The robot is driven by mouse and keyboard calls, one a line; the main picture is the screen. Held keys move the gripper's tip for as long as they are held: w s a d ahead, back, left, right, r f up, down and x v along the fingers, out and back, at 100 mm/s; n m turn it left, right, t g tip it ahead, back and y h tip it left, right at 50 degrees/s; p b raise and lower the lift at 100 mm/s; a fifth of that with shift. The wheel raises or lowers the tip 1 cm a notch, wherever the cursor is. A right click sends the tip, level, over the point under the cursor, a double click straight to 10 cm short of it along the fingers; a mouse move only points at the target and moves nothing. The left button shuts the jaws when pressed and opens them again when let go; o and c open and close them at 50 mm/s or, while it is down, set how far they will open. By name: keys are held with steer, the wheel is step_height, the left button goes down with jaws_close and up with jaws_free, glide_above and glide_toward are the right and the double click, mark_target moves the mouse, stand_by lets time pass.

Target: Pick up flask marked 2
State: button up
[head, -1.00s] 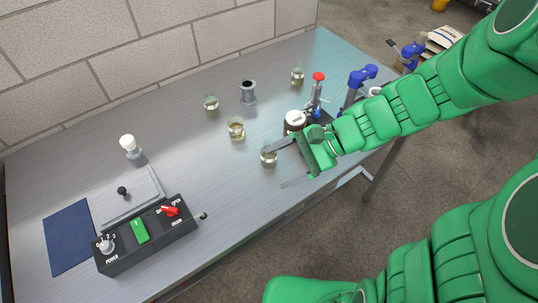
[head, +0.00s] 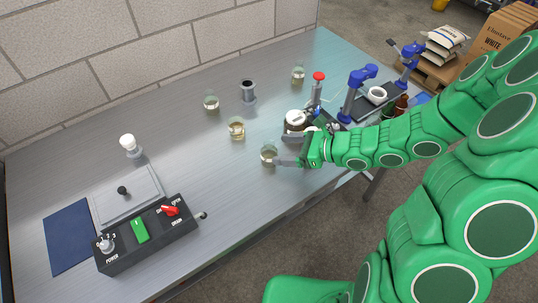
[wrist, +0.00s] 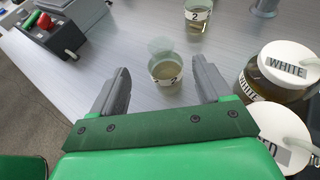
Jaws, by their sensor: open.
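A small clear glass flask (wrist: 166,72) with pale liquid and a white band reading 2 stands upright on the bench in the wrist view. It also shows in the head view (head: 269,156). My gripper (head: 283,150) is open at its right side, with fingers pointing toward it. In the wrist view the flask stands ahead, between the lines of the two fingers (wrist: 161,80); I cannot tell whether they reach around it. A second flask (wrist: 198,16), also banded 2, stands farther off; it appears to be the amber one (head: 236,128) in the head view.
A jar with a lid marked WHITE (wrist: 285,68) and another white-lidded jar (wrist: 278,132) stand close to my right finger. More flasks (head: 211,103) (head: 298,74) and a grey cylinder (head: 248,92) stand behind. A black control box (head: 146,236) is at left. The bench between is clear.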

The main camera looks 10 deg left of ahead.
mark_target(263, 148)
steer(key=shift+w+x, duration=0.2)
steer(key=shift+x, duration=3.7)
steer(key=shift+r, duration=0.1)
steer(key=shift+c, duration=0.2)
steer(key=c, duration=1.1)
steer(key=shift+c, duration=0.2)
